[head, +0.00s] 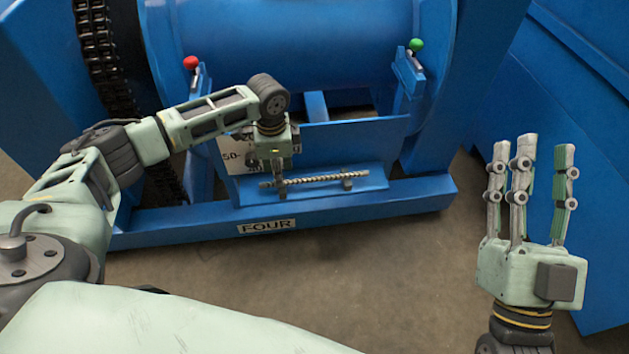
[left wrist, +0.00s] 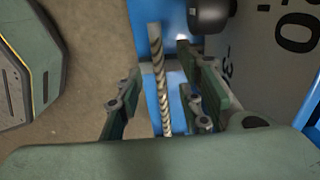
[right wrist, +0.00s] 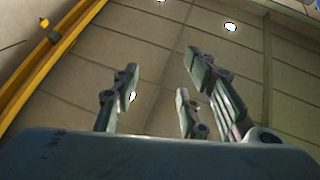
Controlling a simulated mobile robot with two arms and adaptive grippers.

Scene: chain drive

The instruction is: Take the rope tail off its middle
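The rope tail (head: 325,179) is a thin, twisted grey strand lying nearly level along the blue ledge (head: 375,183) of the machine, on small supports. My left gripper (head: 279,178) points down over its left part and hides some of it. In the left wrist view the rope tail (left wrist: 161,80) runs between the spread fingers of my left gripper (left wrist: 162,90), with gaps on both sides. My right gripper (head: 535,150) is raised on the right, open and empty, fingers up, far from the rope tail. It also shows empty in the right wrist view (right wrist: 160,80).
A red-knobbed lever (head: 191,63) and a green-knobbed lever (head: 416,46) stand behind the ledge. A white sign (head: 230,158) is partly hidden behind my left arm. A dark chain (head: 98,45) hangs at the back left. The floor (head: 390,270) in front is clear.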

